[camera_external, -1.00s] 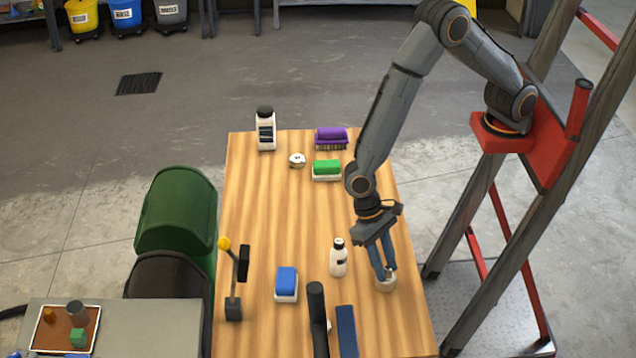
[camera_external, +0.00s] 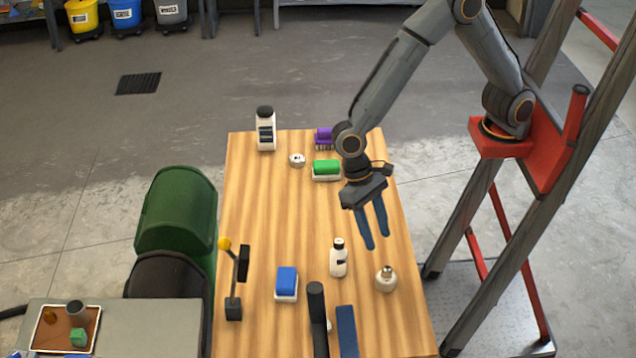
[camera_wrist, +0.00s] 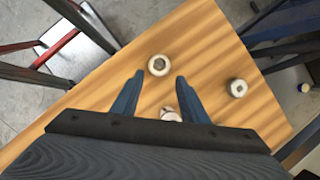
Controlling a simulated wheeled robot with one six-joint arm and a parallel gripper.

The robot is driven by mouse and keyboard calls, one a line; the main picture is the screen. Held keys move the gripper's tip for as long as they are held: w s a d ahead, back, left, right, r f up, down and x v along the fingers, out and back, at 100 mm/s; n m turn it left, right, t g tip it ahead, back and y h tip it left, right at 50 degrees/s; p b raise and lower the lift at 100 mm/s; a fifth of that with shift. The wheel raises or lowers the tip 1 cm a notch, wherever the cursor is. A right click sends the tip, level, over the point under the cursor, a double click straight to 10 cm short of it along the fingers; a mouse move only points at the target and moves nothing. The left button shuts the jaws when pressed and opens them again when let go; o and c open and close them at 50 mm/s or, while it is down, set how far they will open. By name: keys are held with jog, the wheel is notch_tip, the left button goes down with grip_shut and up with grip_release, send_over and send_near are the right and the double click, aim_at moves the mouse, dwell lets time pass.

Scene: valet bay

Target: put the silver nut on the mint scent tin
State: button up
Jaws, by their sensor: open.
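A round whitish tin (camera_external: 386,282) stands at the right front of the table, with a small silver nut-like piece (camera_external: 386,270) on top. In the wrist view the same tin (camera_wrist: 159,71) lies just beyond my fingertips, with the piece (camera_wrist: 158,63) near its middle. I cannot read its scent label. My gripper (camera_external: 379,240) is open and empty, above and behind this tin, apart from it. In the wrist view its blue fingers (camera_wrist: 158,78) are spread. Another round tin (camera_wrist: 237,90) with a dark centre is on the right there. A similar tin (camera_external: 297,160) stands at the back.
A white bottle (camera_external: 338,260) stands left of the front tin. A blue-topped block (camera_external: 286,284), dark upright post (camera_external: 317,305), blue bar (camera_external: 347,330) and lever stand (camera_external: 234,305) occupy the front. Green (camera_external: 326,168) and purple (camera_external: 324,136) brushes and a black-capped bottle (camera_external: 265,132) are behind. The table's middle is clear.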

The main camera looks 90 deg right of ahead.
jog(key=shift+v, duration=1.1)
jog(key=s+d+n+t+h, duration=0.1)
jog(key=s+d+n, duration=0.2)
jog(key=d, duration=0.6)
jog(key=s+d+n+t+h, duration=0.1)
jog(key=s+d+n, duration=0.2)
jog(key=d, duration=0.7)
jog(key=s+d+n+t+h, duration=0.1)
jog(key=s+d+n, duration=0.2)
jog(key=d, duration=0.7)
jog(key=shift+s+t, duration=0.4)
jog(key=shift+s, duration=0.05)
